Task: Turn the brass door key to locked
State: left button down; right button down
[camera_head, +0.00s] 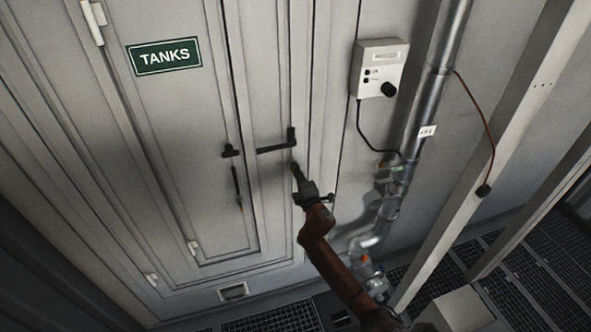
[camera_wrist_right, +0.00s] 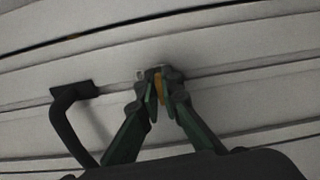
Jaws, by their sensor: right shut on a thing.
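The brass key (camera_wrist_right: 158,86) shows in the right wrist view as a small yellow-brown piece between my right gripper's fingers. My right gripper (camera_wrist_right: 160,92) is shut on it at the door face. In the head view my right gripper (camera_head: 297,172) reaches up to the door just below the black lever handle (camera_head: 276,147). The key is hidden there by the gripper. The handle also shows in the right wrist view (camera_wrist_right: 66,115), left of the fingers. The key's turn angle is hard to tell. My left gripper is not in view.
The grey door (camera_head: 185,110) bears a green TANKS sign (camera_head: 164,56). A white control box (camera_head: 380,67) and a metal pipe (camera_head: 425,100) stand to the right. Grating covers the floor.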

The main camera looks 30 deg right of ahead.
jog(key=shift+a+r+m, duration=0.1)
jog(key=shift+r+m, duration=0.05)
jog(key=shift+m, duration=0.35)
jog(key=c, duration=2.1)
grip_release()
jog(key=v, duration=1.2)
